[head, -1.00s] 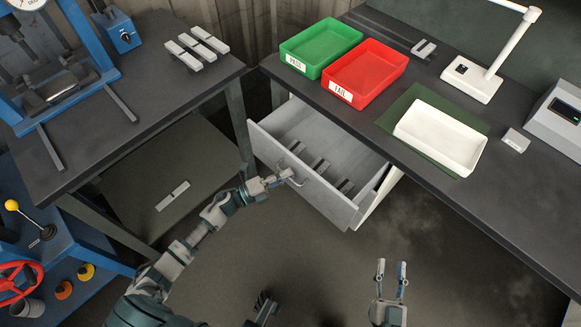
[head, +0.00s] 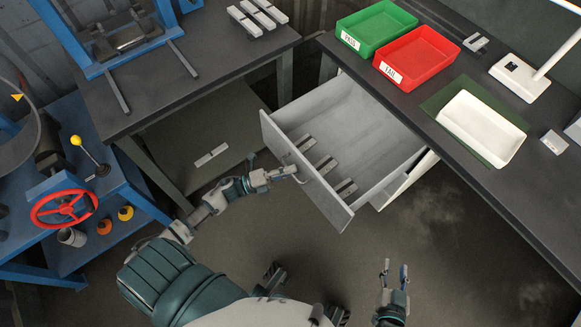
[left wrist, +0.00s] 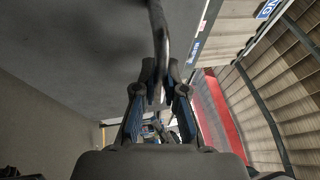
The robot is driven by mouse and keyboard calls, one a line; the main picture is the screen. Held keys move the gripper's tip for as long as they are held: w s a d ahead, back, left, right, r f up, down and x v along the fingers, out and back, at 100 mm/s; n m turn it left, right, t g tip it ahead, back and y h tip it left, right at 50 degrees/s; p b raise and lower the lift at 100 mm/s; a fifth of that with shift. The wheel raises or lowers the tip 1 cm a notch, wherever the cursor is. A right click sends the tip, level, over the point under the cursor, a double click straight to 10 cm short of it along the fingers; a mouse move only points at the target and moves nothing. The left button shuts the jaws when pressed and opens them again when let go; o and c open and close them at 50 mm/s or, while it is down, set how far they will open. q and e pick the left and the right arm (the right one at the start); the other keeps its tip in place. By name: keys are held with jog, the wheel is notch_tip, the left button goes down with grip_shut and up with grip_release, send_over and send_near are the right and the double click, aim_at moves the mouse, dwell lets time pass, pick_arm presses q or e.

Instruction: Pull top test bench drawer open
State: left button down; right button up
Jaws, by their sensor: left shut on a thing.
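The grey top drawer (head: 312,186) of the test bench (head: 487,193) stands well open in the head view, pulled out to the left from under the bench top. Several dark and light metal pieces lie inside it near its front panel. My left gripper (head: 290,172) is at the drawer front, shut on the curved drawer handle (head: 302,179). In the left wrist view the handle (left wrist: 160,40) runs between the fingers of this gripper (left wrist: 160,100). My right gripper (head: 394,272) is open and empty over the floor, apart from the drawer.
A green tray (head: 375,27), a red tray (head: 416,57) and a white tray (head: 482,128) stand on the bench top. A dark table (head: 190,85) with a blue press is at the upper left. A blue stand with a red valve wheel (head: 62,208) is at the left. Floor is clear right of my right gripper.

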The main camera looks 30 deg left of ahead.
pick_arm(q)
jog(key=shift+s+d+f, duration=0.25)
jog(key=shift+s+d, duration=0.05)
jog(key=shift+d, duration=0.1)
jog(key=c, duration=1.2)
grip_release()
jog(key=shift+w+d+r, duration=0.15)
jog(key=shift+r, duration=0.05)
jog(key=v, duration=1.2)
jog(key=shift+w+f, duration=0.1)
jog(key=shift+f, duration=0.05)
pick_arm(e)
jog(key=shift+d, duration=0.1)
